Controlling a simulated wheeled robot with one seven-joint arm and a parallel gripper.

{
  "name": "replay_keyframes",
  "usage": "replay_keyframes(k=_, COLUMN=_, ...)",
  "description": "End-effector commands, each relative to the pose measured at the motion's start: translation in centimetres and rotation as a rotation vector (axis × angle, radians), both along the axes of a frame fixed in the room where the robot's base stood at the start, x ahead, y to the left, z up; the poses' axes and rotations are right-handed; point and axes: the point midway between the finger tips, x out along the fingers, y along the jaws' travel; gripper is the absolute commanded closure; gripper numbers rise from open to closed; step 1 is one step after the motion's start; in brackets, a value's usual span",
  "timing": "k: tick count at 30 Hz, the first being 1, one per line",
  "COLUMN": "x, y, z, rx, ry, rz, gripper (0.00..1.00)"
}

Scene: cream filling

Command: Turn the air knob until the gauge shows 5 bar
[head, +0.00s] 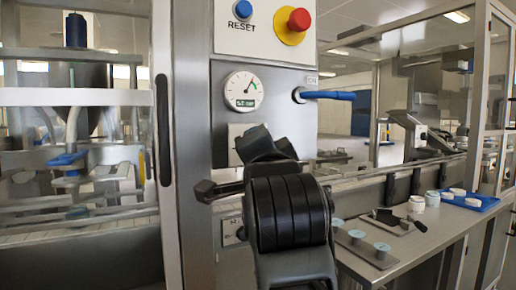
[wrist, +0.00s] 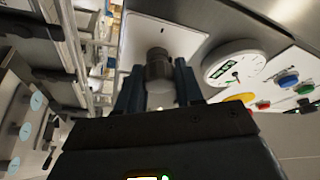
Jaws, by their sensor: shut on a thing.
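The air knob (wrist: 158,68) is a dark round knob on a pale plate (wrist: 185,40) in the wrist view. My gripper (wrist: 158,84) has one finger on each side of it and is shut on it. In the head view my dark arm and wrist hide the knob; part of its plate (head: 237,131) shows. The round white gauge (head: 244,91) sits above, with its needle pointing up and to the right. Its small digital readout is too blurred to read surely. The gauge also shows tilted in the wrist view (wrist: 221,73), to the right of the knob.
Above the gauge are a blue reset button (head: 243,10) and a red emergency button (head: 299,19) on a yellow base. A blue valve handle (head: 328,95) sticks out at right. A bench (head: 425,237) at lower right holds cups and a blue tray (head: 472,203).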

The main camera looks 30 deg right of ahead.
Motion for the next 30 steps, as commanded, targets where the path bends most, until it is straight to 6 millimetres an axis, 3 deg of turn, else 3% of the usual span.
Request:
replay_keyframes(k=7, x=-0.1, y=-0.3, z=0.3, rx=0.000, ry=-0.006, rz=-0.007, gripper=0.94)
replay_keyframes(k=8, x=-0.1, y=-0.3, z=0.3, rx=0.000, ry=-0.006, rz=-0.007, gripper=0.62)
replay_keyframes(k=15, x=0.0, y=-0.2, z=0.2, rx=0.000, ry=-0.003, rz=-0.004, gripper=0.41)
replay_keyframes(k=23, x=-0.2, y=0.0, z=0.0, rx=-0.001, ry=-0.001, rz=-0.001, gripper=0.41)
replay_keyframes(k=30, x=-3.0, y=1.1, z=-0.7, rx=-0.002, ry=-0.002, rz=0.000, gripper=0.41)
